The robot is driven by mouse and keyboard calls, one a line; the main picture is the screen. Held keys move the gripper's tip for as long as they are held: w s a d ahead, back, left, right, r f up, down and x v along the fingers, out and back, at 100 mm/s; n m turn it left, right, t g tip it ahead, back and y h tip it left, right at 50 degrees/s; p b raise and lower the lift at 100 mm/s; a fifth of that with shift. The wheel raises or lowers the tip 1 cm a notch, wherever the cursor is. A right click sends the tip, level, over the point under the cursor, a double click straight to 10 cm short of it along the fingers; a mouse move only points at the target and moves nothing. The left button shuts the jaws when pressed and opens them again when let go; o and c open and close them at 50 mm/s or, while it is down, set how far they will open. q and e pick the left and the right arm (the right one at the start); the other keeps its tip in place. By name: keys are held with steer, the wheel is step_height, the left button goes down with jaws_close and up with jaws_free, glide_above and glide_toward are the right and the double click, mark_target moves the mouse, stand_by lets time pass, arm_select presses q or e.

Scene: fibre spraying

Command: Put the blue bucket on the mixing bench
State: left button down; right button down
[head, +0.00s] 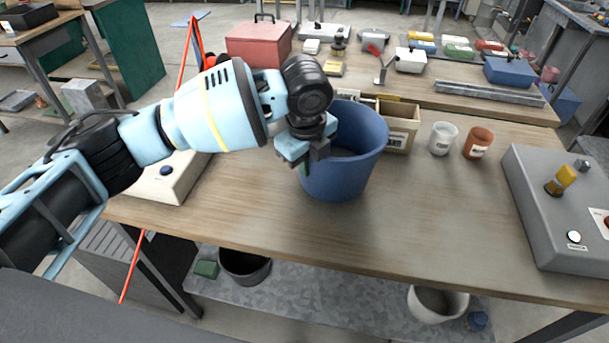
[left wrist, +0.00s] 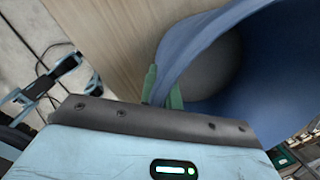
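The blue bucket (head: 343,165) is upright at the wooden bench (head: 420,215), near its middle, and looks to be standing on it. It also fills the right of the left wrist view (left wrist: 215,60). My left gripper (head: 308,158) is at the bucket's left rim. In the left wrist view its green fingertips (left wrist: 163,88) lie on either side of the bucket wall, close together, pinching it. The bucket's inside looks grey at the bottom.
A white cup (head: 442,138), a brown cup (head: 478,143) and a small labelled box (head: 400,130) stand right of the bucket. A grey control box (head: 560,210) is at the right end. A pale box (head: 165,178) sits at the left. The bench front is clear.

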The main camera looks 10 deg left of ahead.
arm_select(q)
steer(key=shift+w+r, duration=0.2)
steer(key=shift+w, duration=0.45)
steer(key=shift+w, duration=0.3)
steer(key=shift+w+f, duration=0.1)
steer(key=shift+f, duration=1.8)
steer(key=c, duration=1.6)
jaws_free()
steer(key=shift+f, duration=0.15)
steer(key=shift+c, duration=0.2)
